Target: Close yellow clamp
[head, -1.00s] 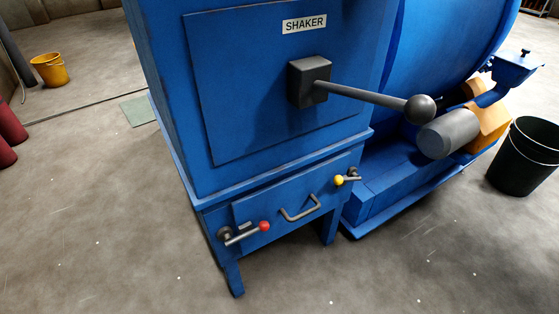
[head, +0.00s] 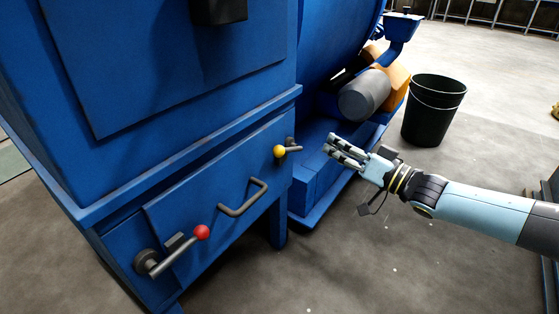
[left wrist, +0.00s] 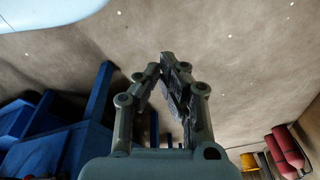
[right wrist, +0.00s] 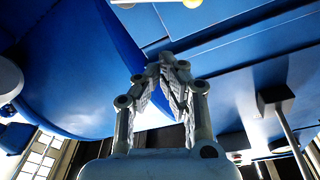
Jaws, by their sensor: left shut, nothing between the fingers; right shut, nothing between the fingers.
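The yellow-knobbed clamp (head: 280,151) sits at the upper right corner of the blue drawer front (head: 182,218) in the head view. Its short grey lever points right, away from the drawer front. My right gripper (head: 328,143) is just to the right of the clamp, apart from it, with its fingers pointing left toward it. It is shut and empty, as the right wrist view (right wrist: 168,62) also shows. My left gripper is outside the head view. In the left wrist view (left wrist: 160,62) its fingers are shut and empty above the floor.
A red-knobbed clamp (head: 201,232) is at the drawer's lower left. A grey handle (head: 243,200) is between the clamps. A grey motor (head: 364,95) and blue base lie behind my right gripper. A black bucket (head: 432,112) stands to the right. Floor in front is clear.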

